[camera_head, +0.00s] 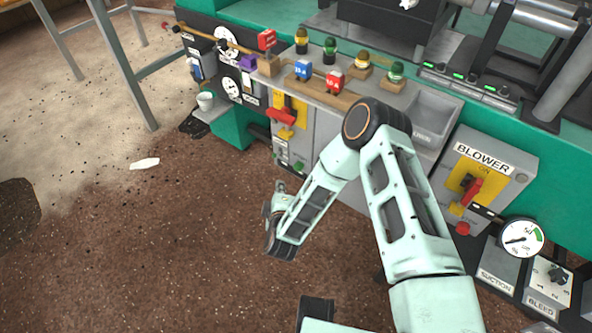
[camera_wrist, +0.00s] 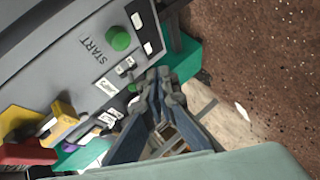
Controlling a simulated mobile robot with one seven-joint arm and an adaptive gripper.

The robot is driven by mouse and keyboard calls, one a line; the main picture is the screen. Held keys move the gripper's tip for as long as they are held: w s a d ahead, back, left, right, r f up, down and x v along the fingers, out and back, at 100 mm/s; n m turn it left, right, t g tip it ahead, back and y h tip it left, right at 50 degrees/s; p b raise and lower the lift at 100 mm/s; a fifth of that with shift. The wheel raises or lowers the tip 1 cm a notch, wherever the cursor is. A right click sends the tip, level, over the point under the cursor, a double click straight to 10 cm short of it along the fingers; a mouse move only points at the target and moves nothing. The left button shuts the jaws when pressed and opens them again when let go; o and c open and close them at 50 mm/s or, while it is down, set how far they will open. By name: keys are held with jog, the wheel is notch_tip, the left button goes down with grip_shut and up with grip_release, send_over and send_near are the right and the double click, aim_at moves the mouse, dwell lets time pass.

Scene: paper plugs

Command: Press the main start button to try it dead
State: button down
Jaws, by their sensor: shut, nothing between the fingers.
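A round green button (camera_wrist: 120,38) stands on a grey panel beside the word START in the wrist view. In the head view a small green button (camera_head: 299,166) shows low on the grey box below a yellow plate with a red handle (camera_head: 283,115). My gripper (camera_head: 280,187) is in front of and below that box. In the wrist view my gripper's fingers (camera_wrist: 166,78) are together and empty. Their tips are apart from the green button, below and right of it in the picture. Whether they touch the panel edge I cannot tell.
The blower box (camera_head: 485,175) with its red handle and a pressure gauge (camera_head: 521,238) stand to the right. Tagged plugs and a wooden block (camera_head: 335,95) lie on the bench top.

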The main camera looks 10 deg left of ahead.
jog(key=shift+w+d, duration=0.35)
jog(key=shift+w, duration=0.45)
jog(key=shift+w+d, duration=0.3)
jog(key=shift+w, duration=0.5)
jog(key=shift+w+d, duration=0.35)
jog(key=shift+w, duration=0.45)
jog(key=shift+w, duration=0.1)
jog(key=shift+w+d+b, duration=0.15)
jog(key=shift+w+b, duration=0.15)
jog(key=shift+w+d, duration=0.25)
jog(key=shift+w, duration=0.25)
dwell(0.4)
jog(key=shift+s, duration=0.1)
jog(key=shift+s+a, duration=0.35)
jog(key=shift+s, duration=0.45)
jog(key=shift+s+a+p, duration=0.1)
jog(key=shift+s+a, duration=0.25)
jog(key=shift+s, duration=0.45)
jog(key=shift+s+a+p, duration=0.15)
jog(key=shift+s+a, duration=0.15)
jog(key=shift+s, duration=0.45)
jog(key=shift+s+a+p, duration=0.1)
jog(key=shift+s+a, duration=0.25)
jog(key=shift+s, duration=0.45)
